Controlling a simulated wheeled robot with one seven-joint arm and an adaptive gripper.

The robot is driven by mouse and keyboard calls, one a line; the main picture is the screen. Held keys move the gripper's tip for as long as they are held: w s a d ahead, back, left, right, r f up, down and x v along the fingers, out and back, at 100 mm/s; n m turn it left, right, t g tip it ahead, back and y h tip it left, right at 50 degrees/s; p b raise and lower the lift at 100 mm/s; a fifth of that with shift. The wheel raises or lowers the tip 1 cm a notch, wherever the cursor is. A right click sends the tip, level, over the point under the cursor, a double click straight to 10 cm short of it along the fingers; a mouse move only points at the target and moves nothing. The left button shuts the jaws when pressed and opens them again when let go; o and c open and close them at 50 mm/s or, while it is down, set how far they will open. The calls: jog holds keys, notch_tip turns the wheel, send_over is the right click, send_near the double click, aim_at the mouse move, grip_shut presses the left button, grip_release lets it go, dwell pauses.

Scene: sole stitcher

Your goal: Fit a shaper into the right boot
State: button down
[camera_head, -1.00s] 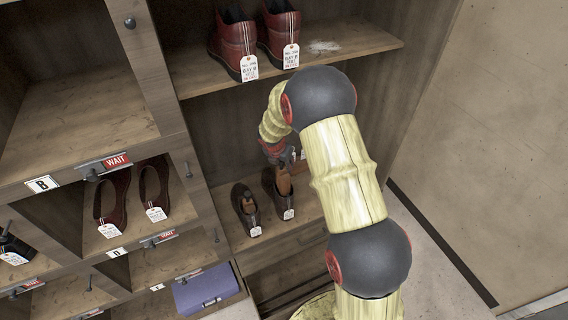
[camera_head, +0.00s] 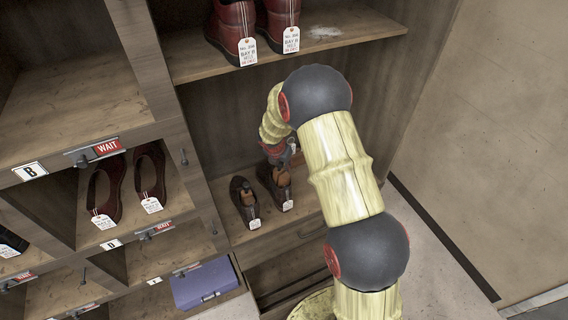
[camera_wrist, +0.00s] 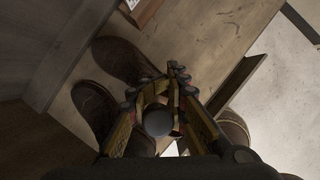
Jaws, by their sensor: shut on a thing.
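The right boot (camera_head: 270,187) is dark brown and stands on the lower shelf with a white tag at its heel. A brown wooden shaper (camera_head: 281,175) shows in its opening, under my gripper (camera_head: 284,155). In the wrist view my gripper (camera_wrist: 158,100) is closed around the shaper's round grey knob (camera_wrist: 158,122). How deep the shaper sits is hidden. The left boot (camera_head: 240,206) stands beside it, with a brown shaper (camera_head: 248,194) in its opening.
Red boots (camera_head: 232,30) with tags stand on the upper shelf (camera_head: 360,40). Dark red shoes (camera_head: 107,187) sit in a cubby at left, below a WAIT label (camera_head: 108,147). A blue-purple box (camera_head: 203,284) lies lower down. A wall (camera_head: 480,150) is at right.

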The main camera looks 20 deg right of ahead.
aim_at(284, 172)
jog(key=shift+s+a+f+b, duration=0.1)
jog(key=shift+s+f+b, duration=0.2)
jog(key=shift+f, duration=0.35)
jog(key=shift+s+d+f+b, duration=0.1)
jog(key=shift+s+f+b, duration=0.1)
jog(key=shift+f+b, duration=0.35)
jog(key=shift+s+a+f+b, duration=0.1)
jog(key=shift+s+f+b, duration=0.15)
jog(key=shift+f, duration=0.7)
jog(key=c, duration=1.7)
grip_release()
jog(key=shift+w+a, duration=0.1)
jog(key=shift+o, duration=0.6)
jog(key=shift+w+f, duration=0.2)
jog(key=shift+f, duration=0.05)
jog(key=shift+s+r, duration=0.1)
jog(key=shift+d, duration=0.2)
jog(key=w+v, duration=0.1)
jog(key=v, duration=1.2)
jog(key=shift+d+r, duration=0.15)
jog(key=shift+d, duration=0.05)
